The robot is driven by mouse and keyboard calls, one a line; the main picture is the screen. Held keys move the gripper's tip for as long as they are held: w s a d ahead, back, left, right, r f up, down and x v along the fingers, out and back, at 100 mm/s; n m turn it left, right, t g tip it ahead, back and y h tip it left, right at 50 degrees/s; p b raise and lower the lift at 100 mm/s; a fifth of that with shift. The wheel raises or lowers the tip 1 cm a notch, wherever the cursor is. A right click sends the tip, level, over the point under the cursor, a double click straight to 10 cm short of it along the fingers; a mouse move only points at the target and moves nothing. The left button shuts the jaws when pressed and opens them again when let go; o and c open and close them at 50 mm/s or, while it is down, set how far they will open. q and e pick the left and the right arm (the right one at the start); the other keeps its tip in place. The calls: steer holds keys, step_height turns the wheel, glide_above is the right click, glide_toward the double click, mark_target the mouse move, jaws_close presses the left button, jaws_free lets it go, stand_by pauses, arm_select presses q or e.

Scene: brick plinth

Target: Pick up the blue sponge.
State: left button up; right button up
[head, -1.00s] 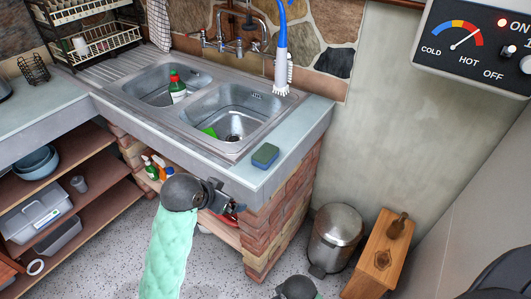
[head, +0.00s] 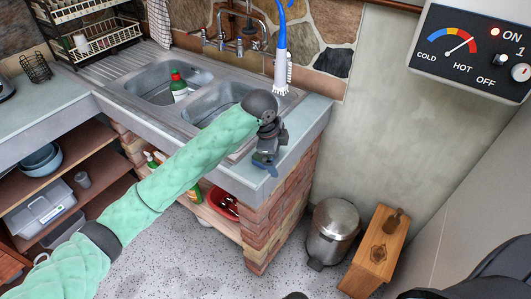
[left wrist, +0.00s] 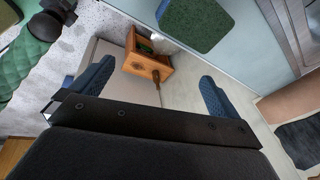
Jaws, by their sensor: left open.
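The sponge (left wrist: 194,20) shows in the left wrist view at the top edge, with a green scouring pad on top and a thin blue side. It lies on the pale grey counter (left wrist: 240,42). In the head view the sponge is hidden behind my left gripper (head: 266,163), which is over the counter corner right of the sink. In the left wrist view the left gripper (left wrist: 155,91) is open, its two blue fingers wide apart with nothing between them. The sponge is beyond the fingertips, apart from them.
A metal bin (head: 332,233) and a wooden box (head: 376,252) stand on the floor right of the brick plinth (head: 282,210).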

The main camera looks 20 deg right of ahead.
arm_select(q)
steer(key=w+m+y, duration=0.1)
steer(key=w+a+r+m+y+p, duration=0.1)
steer(key=w, duration=0.1)
steer(key=w+r+m+y, duration=0.1)
steer(key=w, duration=0.1)
steer(key=shift+a+r+g, duration=0.15)
steer(key=shift+a+g, duration=0.2)
steer(key=shift+g, duration=0.05)
steer(key=shift+w+a+r+m, duration=0.15)
steer(key=shift+w+a+m, duration=0.15)
steer(key=shift+w, duration=0.05)
steer(key=shift+f+p, duration=0.75)
steer(key=shift+f, duration=0.45)
steer(key=f+p, duration=0.2)
steer(key=f, duration=0.2)
steer(key=shift+w+d+f+p, duration=0.2)
steer(key=shift+w+d+p, duration=0.1)
steer(key=shift+p, duration=0.1)
steer(key=shift+f, duration=0.5)
arm_select(e)
steer(key=s+d+f, duration=0.2)
steer(key=s+f, duration=0.1)
steer(key=f, duration=0.4)
steer(key=s+d+f, duration=0.3)
steer(key=f, duration=0.5)
steer(key=shift+s+f+h, duration=0.2)
steer(key=shift+s+h, duration=0.05)
steer(key=shift+h, duration=0.05)
